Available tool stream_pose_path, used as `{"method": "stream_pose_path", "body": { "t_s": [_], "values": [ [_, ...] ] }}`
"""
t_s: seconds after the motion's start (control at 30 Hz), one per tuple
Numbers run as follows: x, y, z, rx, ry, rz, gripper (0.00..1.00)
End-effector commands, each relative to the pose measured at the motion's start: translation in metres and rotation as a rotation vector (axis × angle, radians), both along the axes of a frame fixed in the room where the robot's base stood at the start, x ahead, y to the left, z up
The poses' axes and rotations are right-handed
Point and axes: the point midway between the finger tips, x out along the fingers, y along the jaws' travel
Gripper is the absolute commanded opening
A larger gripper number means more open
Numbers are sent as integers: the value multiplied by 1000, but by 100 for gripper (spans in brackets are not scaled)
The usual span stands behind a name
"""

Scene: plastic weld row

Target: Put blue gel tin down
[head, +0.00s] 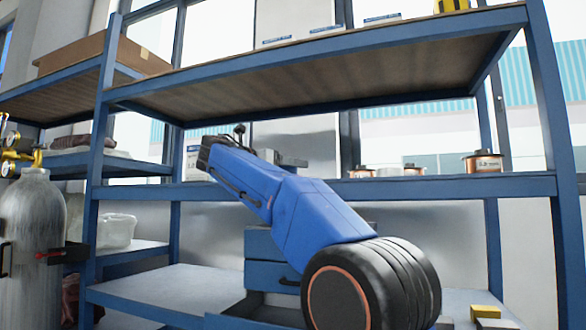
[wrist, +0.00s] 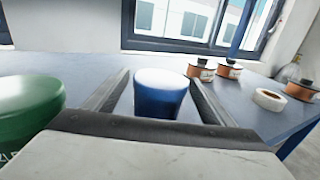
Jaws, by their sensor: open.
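The blue gel tin (wrist: 160,98), blue with a pale top, is upright between the two fingers of my gripper (wrist: 159,80) in the wrist view. The fingers are open, one on each side of the tin, with a narrow gap showing at the left. The tin's base is hidden by the gripper body, so its contact with the shelf cannot be seen. In the head view my arm reaches to the middle shelf (head: 450,187) and hides the tin.
A green tin (wrist: 28,108) stands close to the left of my gripper. Copper-coloured spools (wrist: 201,70) and a white tape roll (wrist: 269,99) lie to the right on the blue-grey shelf surface (wrist: 85,66). An upper shelf (head: 330,62) hangs above my arm. A gas cylinder (head: 32,225) stands at far left.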

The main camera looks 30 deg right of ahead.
Motion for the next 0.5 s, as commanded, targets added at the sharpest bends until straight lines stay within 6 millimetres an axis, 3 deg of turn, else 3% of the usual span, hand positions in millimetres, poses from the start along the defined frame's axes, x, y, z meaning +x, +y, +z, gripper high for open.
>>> {"method": "stream_pose_path", "body": {
  "t_s": [0.3,0.5],
  "values": [
    [-14,55,0,0,0,4,77],
    [-21,76,0,-1,0,2,77]
  ]
}}
